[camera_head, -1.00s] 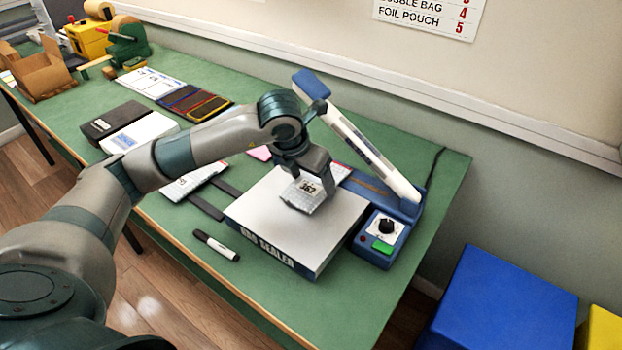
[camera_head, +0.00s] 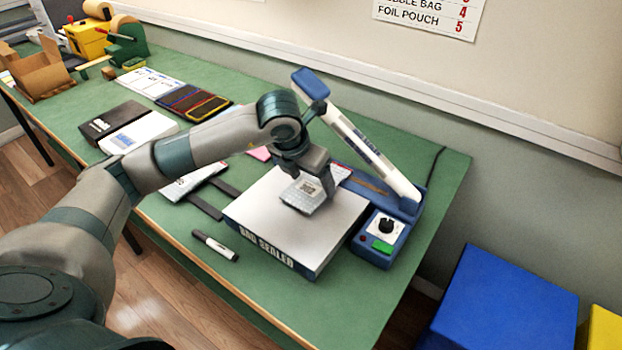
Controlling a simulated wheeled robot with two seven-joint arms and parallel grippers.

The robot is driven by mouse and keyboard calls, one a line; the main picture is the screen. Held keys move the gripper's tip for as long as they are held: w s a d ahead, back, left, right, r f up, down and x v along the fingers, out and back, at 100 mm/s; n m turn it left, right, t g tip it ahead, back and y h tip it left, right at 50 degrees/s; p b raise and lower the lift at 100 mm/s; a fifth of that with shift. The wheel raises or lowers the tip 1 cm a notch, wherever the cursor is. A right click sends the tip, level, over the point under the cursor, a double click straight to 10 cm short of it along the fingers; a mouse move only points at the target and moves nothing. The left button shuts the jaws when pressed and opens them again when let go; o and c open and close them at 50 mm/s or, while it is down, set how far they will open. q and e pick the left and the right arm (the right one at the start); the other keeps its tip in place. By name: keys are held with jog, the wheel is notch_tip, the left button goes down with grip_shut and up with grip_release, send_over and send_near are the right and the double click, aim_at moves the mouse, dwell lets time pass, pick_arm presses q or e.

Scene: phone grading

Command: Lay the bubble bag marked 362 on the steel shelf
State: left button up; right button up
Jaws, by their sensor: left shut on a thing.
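My left gripper (camera_head: 308,179) is shut on the bubble bag (camera_head: 303,196), a small silvery bag with a printed label. The label's number is too blurred to read now. The bag is at the steel shelf (camera_head: 268,222), the pale flat top of the bag sealer, over its back part. I cannot tell whether the bag touches the shelf. The gripper's fingers hide part of the bag. My right gripper is not in view.
The sealer's raised arm (camera_head: 365,145) and blue base with a dial (camera_head: 385,227) stand right of the shelf. A marker (camera_head: 215,246) lies in front. Another bag (camera_head: 190,181) lies left, partly behind my arm. A blue box (camera_head: 505,300) is at the lower right.

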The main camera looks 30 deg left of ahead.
pick_arm(q)
jog(key=shift+f+b, duration=0.2)
jog(key=shift+b, duration=0.3)
dwell(0.7)
jog(key=o, duration=1.3)
jog(key=shift+c, duration=0.2)
